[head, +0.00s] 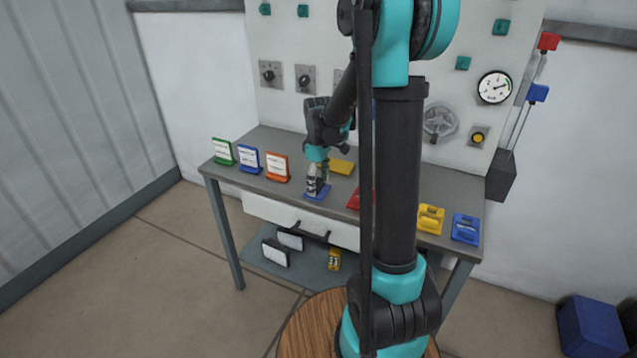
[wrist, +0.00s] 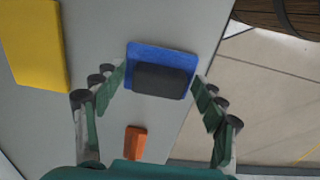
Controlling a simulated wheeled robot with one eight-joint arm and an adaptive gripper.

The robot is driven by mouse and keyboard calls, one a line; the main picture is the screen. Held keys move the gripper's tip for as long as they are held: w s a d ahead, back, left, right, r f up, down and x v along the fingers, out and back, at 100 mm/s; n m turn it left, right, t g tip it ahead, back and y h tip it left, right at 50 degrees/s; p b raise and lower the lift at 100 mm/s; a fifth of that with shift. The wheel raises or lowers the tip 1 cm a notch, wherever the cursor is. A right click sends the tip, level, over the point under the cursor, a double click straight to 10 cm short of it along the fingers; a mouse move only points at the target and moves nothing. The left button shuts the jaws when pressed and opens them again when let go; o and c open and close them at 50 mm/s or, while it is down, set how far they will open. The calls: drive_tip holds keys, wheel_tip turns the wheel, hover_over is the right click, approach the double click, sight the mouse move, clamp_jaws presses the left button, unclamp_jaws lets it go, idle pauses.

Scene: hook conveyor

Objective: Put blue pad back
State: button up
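The blue pad (head: 322,193) lies flat near the front edge of the grey table (head: 270,150). In the wrist view the blue pad (wrist: 185,58) has a dark raised block (wrist: 161,82) on it. My gripper (head: 314,185) points down over the pad. In the wrist view my gripper (wrist: 158,88) is open, with one finger on each side of the pad and block; I cannot tell if they touch. In the head view the gripper covers part of the pad.
A yellow pad (head: 342,166) lies behind, and a red pad (head: 355,199) lies to the right, partly hidden by my arm. Green (head: 223,150), blue (head: 249,160) and orange (head: 277,166) card stands are left. Yellow (head: 430,218) and blue (head: 466,228) holders stand right.

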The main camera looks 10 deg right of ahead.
sight(319, 183)
wheel_tip(319, 183, up, 12)
drive_tip(key=s+d+f+m+t, duration=0.2)
drive_tip(key=s+f+m, duration=0.3)
drive_tip(key=s, duration=0.6)
drive_tip(key=s+d+f+m+t, duration=0.1)
drive_tip(key=s+f+m+t, duration=0.1)
drive_tip(key=s+f+m, duration=0.3)
drive_tip(key=s+f, duration=0.3)
drive_tip(key=s, duration=0.2)
drive_tip(key=shift+s+d+f+m, duration=0.35)
drive_tip(key=shift+s+d+m, duration=0.05)
drive_tip(key=shift+c, duration=0.3)
